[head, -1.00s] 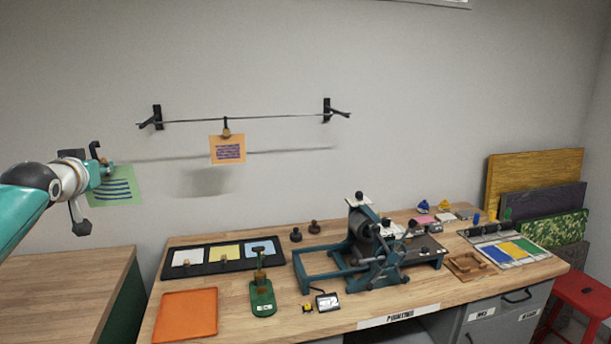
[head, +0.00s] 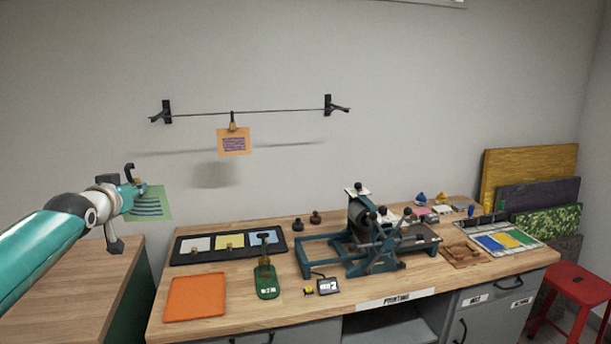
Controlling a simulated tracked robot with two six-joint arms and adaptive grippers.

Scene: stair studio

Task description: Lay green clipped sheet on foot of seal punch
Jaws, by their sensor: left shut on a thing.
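A green sheet (head: 152,206) with dark blue stripes hangs at my left gripper (head: 134,188). The gripper is shut on its clip, up in the air at the left, above the gap between the two benches. The seal punch (head: 265,278) stands near the front left of the printing bench, with a green foot and a brass and dark upright. It is to the right of and below the sheet, well apart from it. My right gripper is not in view.
An orange mat (head: 195,297) lies left of the punch. A black tray (head: 284,241) with white, yellow and blue cards is behind it. A teal press (head: 365,245) stands to the right. An orange sheet (head: 234,141) hangs from the wall wire (head: 280,111).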

